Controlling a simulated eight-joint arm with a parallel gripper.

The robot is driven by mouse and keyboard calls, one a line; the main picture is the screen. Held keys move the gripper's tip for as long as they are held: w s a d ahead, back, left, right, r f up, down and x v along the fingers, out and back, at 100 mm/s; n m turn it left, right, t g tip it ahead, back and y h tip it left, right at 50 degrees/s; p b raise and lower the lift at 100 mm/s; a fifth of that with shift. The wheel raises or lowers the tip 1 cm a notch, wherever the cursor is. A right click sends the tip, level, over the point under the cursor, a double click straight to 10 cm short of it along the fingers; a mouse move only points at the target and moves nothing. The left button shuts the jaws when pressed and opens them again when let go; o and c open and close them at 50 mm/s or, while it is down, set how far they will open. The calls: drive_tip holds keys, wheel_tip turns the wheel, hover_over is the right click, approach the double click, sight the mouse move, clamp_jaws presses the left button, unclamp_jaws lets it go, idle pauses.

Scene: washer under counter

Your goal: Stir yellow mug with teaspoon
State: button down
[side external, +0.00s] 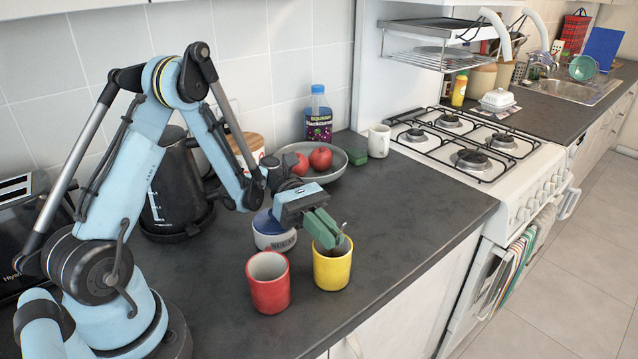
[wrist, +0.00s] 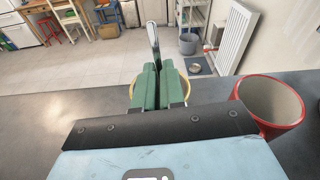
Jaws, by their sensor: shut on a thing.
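The yellow mug (side external: 332,268) stands upright on the dark counter near its front edge. In the wrist view only slivers of its yellow rim (wrist: 132,91) show beside my fingers. My gripper (side external: 334,240) is at the mug's mouth, its green fingers over the rim. It is shut on the teaspoon (side external: 343,228), whose metal handle end sticks up above the fingers. The teaspoon also shows in the wrist view (wrist: 153,42), between the green fingers (wrist: 152,85). The spoon's lower end is hidden by the fingers and mug, so I cannot tell how deep it is.
A red mug (side external: 268,283) stands close left of the yellow mug. A blue and white container (side external: 272,238) is behind it. A grey bowl with red apples (side external: 320,160), a bottle (side external: 318,115), a white mug (side external: 379,141) and a black kettle (side external: 172,190) stand farther back. The counter to the right is clear.

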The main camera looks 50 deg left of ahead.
drive_tip(key=shift+w+d, duration=0.35)
drive_tip(key=shift+d, duration=0.15)
drive_tip(key=shift+w+a, duration=0.4)
drive_tip(key=shift+w, duration=0.25)
drive_tip(key=shift+s+a, duration=0.2)
drive_tip(key=shift+s, duration=0.75)
drive_tip(key=shift+w+d, duration=0.3)
drive_tip(key=shift+d, duration=0.25)
drive_tip(key=shift+w+a, duration=0.3)
drive_tip(key=shift+w, duration=0.4)
wheel_tip(320, 180, up, 8)
drive_tip(key=d, duration=0.1)
drive_tip(key=shift+w+d+r, duration=0.25)
drive_tip(key=shift+w, duration=0.15)
drive_tip(key=shift+r, duration=2.5)
